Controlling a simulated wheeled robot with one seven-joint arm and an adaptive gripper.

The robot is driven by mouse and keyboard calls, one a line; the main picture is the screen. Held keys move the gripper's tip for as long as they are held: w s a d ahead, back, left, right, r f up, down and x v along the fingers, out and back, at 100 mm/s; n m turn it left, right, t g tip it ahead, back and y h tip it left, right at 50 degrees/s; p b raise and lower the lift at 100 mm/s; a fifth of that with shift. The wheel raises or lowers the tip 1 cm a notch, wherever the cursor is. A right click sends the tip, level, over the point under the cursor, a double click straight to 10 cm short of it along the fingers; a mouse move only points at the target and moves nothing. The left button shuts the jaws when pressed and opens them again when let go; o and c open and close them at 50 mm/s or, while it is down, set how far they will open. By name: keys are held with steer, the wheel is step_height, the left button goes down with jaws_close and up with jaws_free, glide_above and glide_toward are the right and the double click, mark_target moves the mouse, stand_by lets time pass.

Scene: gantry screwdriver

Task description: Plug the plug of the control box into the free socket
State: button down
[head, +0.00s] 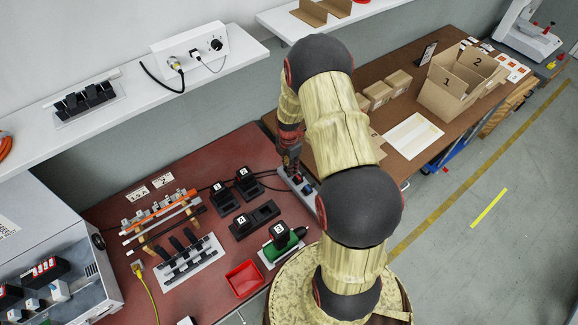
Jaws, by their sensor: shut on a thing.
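A white control box (190,52) with a black knob stands on the wall shelf at the upper left. A round connector is on its front, and a black cable hangs over the shelf edge. A pale socket strip (309,197) lies at the right side of the red-brown table, partly hidden by my arm. My gripper (291,168) points down at the far end of this strip and is shut on what seems to be the plug. The plug is too small and covered to make out. I cannot tell whether it is in a socket.
Black numbered blocks (223,196) with dark cables lie left of the strip. A green tool (283,244) and a red tray (244,280) are nearer the front. A screwdriver rack (160,214) stands left. Cartons (452,84) stand on the brown table behind my arm.

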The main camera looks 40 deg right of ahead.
steer(key=shift+f, duration=0.1)
steer(key=c, duration=1.4)
jaws_free()
steer(key=shift+r+p, duration=1.7)
steer(key=shift+r, duration=1.1)
